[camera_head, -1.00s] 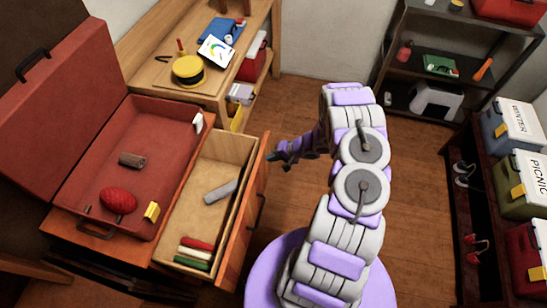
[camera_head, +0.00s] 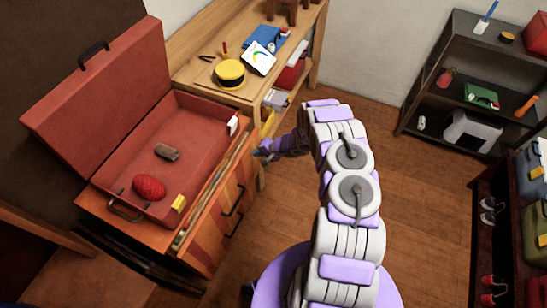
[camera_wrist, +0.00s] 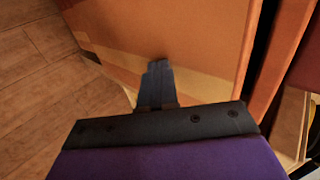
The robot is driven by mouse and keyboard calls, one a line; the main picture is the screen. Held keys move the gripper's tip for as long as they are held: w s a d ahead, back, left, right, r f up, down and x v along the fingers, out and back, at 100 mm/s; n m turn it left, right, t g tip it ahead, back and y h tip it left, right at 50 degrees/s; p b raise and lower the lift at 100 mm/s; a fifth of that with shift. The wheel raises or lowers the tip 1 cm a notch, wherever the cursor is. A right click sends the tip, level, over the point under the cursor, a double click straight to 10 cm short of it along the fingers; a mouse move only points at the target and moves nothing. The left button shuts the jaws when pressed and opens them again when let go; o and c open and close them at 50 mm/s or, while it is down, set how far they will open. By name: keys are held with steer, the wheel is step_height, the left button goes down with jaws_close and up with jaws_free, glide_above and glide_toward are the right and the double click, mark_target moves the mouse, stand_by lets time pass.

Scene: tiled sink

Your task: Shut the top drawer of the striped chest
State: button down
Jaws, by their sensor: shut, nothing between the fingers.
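The striped chest (camera_head: 205,243) stands at the left with orange and darker stripes on its front. A dark handle (camera_head: 233,209) is on the front. My gripper (camera_head: 263,154) is at the far end of the drawer front. In the wrist view my gripper (camera_wrist: 158,66) is shut and empty, its tips at the orange face (camera_wrist: 165,35); whether they touch I cannot tell.
An open red suitcase (camera_head: 185,150) on the chest holds a red ball-like thing (camera_head: 149,187) and a grey-brown cylinder (camera_head: 166,152). A wooden bench (camera_head: 195,72) stands behind. A dark shelf (camera_head: 460,62) is at the right. The floor (camera_head: 420,200) between is clear.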

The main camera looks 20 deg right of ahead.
steer(key=shift+w+a+r+b, duration=0.2)
steer(key=shift+w+a+b, duration=0.2)
steer(key=shift+w+a, duration=1.7)
steer(key=shift+w, duration=0.1)
